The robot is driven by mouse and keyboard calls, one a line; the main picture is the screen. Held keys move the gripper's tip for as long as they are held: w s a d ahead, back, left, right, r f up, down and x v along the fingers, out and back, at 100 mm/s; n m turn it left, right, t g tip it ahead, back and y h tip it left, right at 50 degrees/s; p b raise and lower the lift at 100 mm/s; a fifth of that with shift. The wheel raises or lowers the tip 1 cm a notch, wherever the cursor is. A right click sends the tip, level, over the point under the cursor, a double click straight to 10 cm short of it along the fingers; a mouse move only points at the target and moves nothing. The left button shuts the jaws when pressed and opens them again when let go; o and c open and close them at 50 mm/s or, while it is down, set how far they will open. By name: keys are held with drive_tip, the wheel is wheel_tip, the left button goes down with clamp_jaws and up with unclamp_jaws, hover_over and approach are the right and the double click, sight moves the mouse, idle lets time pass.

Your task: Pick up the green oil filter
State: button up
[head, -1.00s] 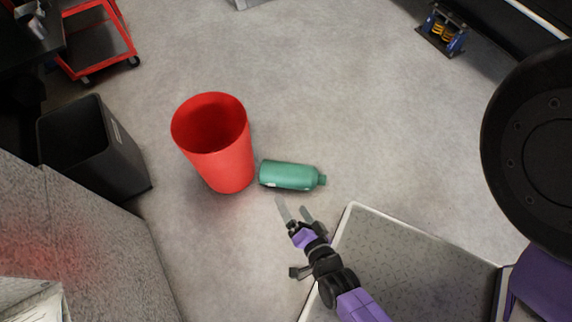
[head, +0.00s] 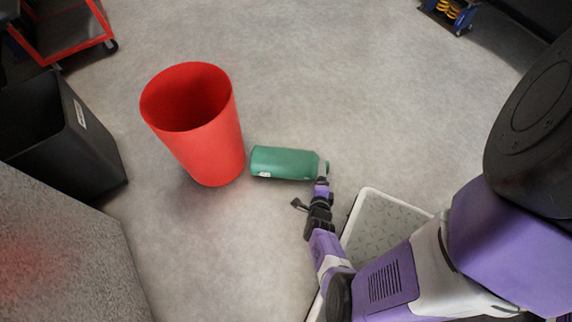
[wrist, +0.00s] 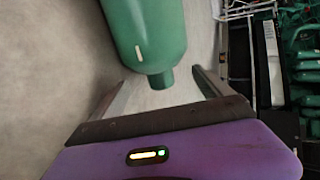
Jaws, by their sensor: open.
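The green oil filter (head: 284,163) is a bottle-like cylinder with a narrower neck, lying on its side on the grey floor. In the head view its neck end points right, toward my gripper (head: 323,170). In the wrist view the filter (wrist: 148,32) is at the top, its neck (wrist: 160,78) pointing down between the fingers of my gripper (wrist: 162,85). The fingers are spread to either side of the neck, with a visible gap on both sides. My gripper is open and holds nothing.
A red bin (head: 195,125) stands just left of the filter. A dark bin (head: 65,135) and a grey block (head: 65,245) are at the left. A red cart (head: 62,38) is at the top left. The floor above the filter is clear.

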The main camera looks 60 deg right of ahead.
drive_tip(key=b+x, duration=0.2)
drive_tip(key=x, duration=0.2)
drive_tip(key=shift+f, duration=0.3)
drive_tip(key=shift+w+d+f+b, duration=0.1)
drive_tip(key=shift+w+d+b, duration=0.05)
drive_tip(key=shift+d+b, duration=0.35)
clamp_jaws()
